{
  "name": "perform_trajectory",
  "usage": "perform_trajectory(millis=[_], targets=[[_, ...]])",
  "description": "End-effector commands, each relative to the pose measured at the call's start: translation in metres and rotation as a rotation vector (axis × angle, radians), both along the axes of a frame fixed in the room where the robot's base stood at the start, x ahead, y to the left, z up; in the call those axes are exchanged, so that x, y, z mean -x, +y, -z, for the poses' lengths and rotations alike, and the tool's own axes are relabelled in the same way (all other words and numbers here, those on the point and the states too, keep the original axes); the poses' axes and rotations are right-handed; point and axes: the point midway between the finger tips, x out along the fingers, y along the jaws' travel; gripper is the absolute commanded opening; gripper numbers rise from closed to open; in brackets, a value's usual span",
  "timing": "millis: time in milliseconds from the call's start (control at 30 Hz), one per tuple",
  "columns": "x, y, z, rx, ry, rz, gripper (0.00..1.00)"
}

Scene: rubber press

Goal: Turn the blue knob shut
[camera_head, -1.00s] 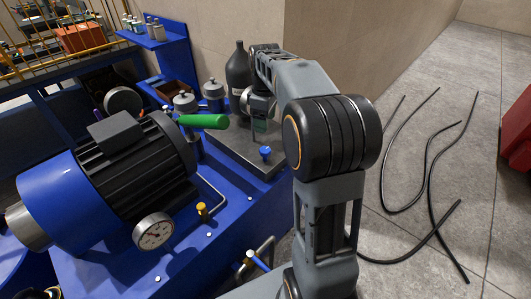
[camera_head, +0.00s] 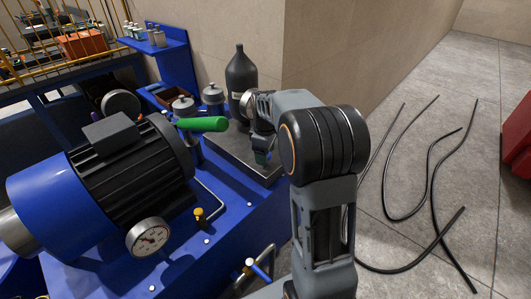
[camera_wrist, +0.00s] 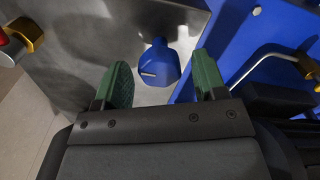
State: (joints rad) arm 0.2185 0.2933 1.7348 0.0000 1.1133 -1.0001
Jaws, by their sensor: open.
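The blue knob (camera_wrist: 162,66) has a pale mark on one side and stands on a grey metal plate (camera_wrist: 95,60) in the wrist view. My gripper (camera_wrist: 163,60) is open, with one green finger on each side of the knob in the picture. Gaps show between the knob and both fingers; the height between them is hard to tell. In the head view my gripper (camera_head: 262,156) points down over the grey plate at the machine's corner. There the knob is largely hidden by my gripper.
A green handle (camera_head: 203,124) and a dark bottle (camera_head: 241,80) stand close to my arm. A blue motor (camera_head: 85,190), a gauge (camera_head: 148,237) and a yellow-tipped pipe (camera_head: 199,214) lie to the left. Black hoses (camera_head: 435,170) lie on the floor to the right.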

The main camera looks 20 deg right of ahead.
Motion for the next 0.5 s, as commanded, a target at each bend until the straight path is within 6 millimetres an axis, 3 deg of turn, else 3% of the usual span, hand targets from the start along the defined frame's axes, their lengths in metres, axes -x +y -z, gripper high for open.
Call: perform_trajectory(millis=[167,500], targets=[[0.0001,0.0001,0.0000,0.000,0.000,0.000,0.64],[0.0001,0.0001,-0.0001,0.000,0.000,0.000,0.31]])
